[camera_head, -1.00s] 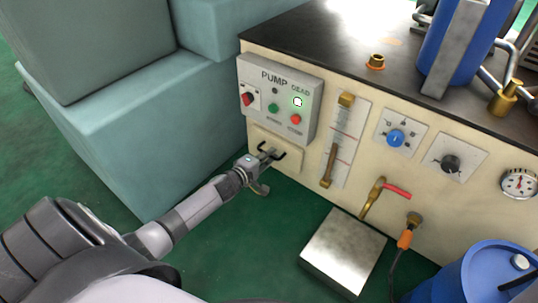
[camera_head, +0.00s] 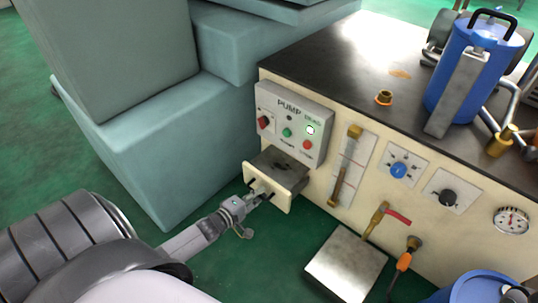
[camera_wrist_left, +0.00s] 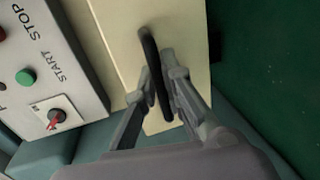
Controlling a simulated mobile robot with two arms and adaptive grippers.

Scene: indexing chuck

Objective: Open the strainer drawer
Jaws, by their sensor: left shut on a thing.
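The strainer drawer (camera_head: 279,169) stands pulled out of the cream cabinet below the pump panel, its dark top surface showing. Its cream front also fills the middle of the left wrist view (camera_wrist_left: 112,28). A black bar handle (camera_wrist_left: 153,62) crosses that front. My left gripper (camera_head: 259,192) is at the handle in the head view. In the left wrist view its two fingers (camera_wrist_left: 155,88) are shut around the handle, one on each side. My right gripper is in neither view.
The pump panel (camera_head: 293,122) with its buttons and switch is just above the drawer. Teal blocks (camera_head: 160,140) stand to the left. A metal box (camera_head: 345,262) is on the green floor at right. Floor in front of the drawer is clear apart from my arm.

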